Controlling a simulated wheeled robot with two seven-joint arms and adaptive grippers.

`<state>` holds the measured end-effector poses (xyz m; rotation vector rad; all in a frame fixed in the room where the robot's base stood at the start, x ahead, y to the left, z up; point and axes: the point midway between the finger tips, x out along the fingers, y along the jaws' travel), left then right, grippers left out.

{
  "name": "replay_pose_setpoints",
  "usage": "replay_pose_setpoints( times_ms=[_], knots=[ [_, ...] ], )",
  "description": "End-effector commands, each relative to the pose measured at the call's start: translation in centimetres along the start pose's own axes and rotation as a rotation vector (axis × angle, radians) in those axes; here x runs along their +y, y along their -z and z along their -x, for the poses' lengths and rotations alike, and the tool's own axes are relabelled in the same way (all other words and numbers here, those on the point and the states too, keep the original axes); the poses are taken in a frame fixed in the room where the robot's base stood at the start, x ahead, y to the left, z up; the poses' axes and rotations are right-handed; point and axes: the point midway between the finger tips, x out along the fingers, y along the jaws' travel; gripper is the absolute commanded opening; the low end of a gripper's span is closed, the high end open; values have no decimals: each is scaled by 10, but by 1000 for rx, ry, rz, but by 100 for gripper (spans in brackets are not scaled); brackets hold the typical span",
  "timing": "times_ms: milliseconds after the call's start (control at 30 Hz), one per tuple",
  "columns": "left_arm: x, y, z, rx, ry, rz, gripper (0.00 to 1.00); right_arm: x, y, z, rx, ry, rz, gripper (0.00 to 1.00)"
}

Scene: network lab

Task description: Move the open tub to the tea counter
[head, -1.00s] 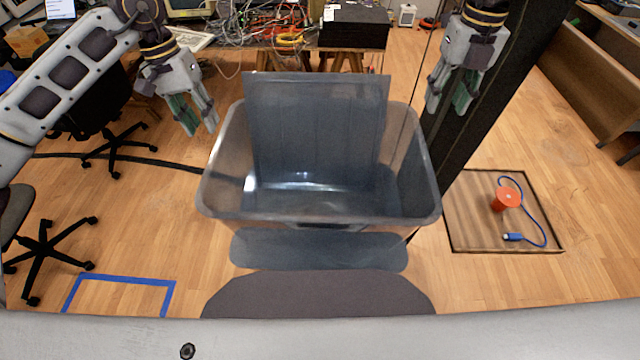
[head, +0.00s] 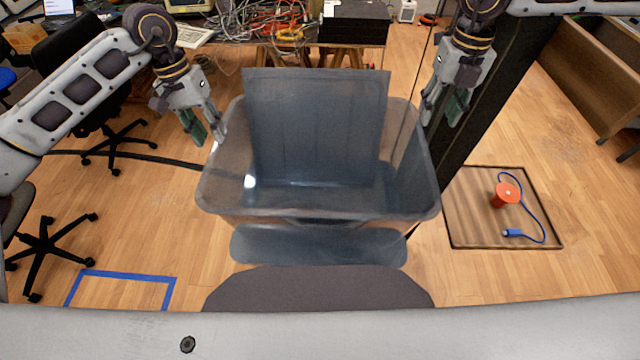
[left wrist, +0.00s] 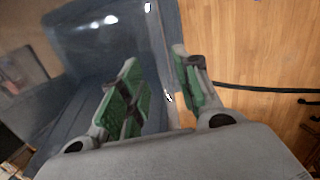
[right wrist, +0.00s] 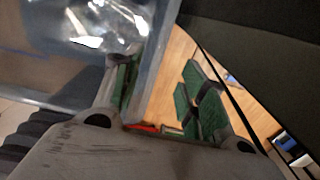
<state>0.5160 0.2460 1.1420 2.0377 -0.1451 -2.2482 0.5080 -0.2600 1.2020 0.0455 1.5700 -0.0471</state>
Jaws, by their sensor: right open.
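The open tub (head: 212,195) is a translucent grey-blue box in the middle of the head view, directly in front of me. A tall flat panel (head: 315,120) stands up at its far side, and a similar flap (head: 318,245) hangs at its near side. No contents show inside. My left gripper (head: 208,138) is at the tub's left wall; in the left wrist view its green-padded fingers (left wrist: 160,92) are apart, with the wall's edge between them. My right gripper (head: 438,120) is at the right wall; in the right wrist view its fingers (right wrist: 162,95) are open, one each side of the wall.
A dark column (head: 480,120) stands by the right wall. Office chairs (head: 50,245) and a blue taped outline (head: 120,273) are at left. A cluttered bench (head: 285,55) is behind.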

Motion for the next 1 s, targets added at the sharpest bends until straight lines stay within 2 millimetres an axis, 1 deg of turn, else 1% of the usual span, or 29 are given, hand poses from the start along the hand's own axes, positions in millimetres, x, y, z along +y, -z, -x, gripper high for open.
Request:
replay_pose_setpoints(
  times_ms=[33,100,600,800,1000],
  knots=[
    [0,0,-6,-1,1,0,32,0,1,-7,3,-1,0,42],
    [0,0,-15,-1,1,0,32,0,1,-15,4,-1,1,42],
    [0,0,-70,-1,0,0,32,0,1,-70,2,-1,1,42],
    [0,0,-86,0,0,0,32,0,0,-86,1,-1,0,42],
    [0,0,-94,0,0,0,32,0,1,-94,1,-2,0,42]
  ],
)
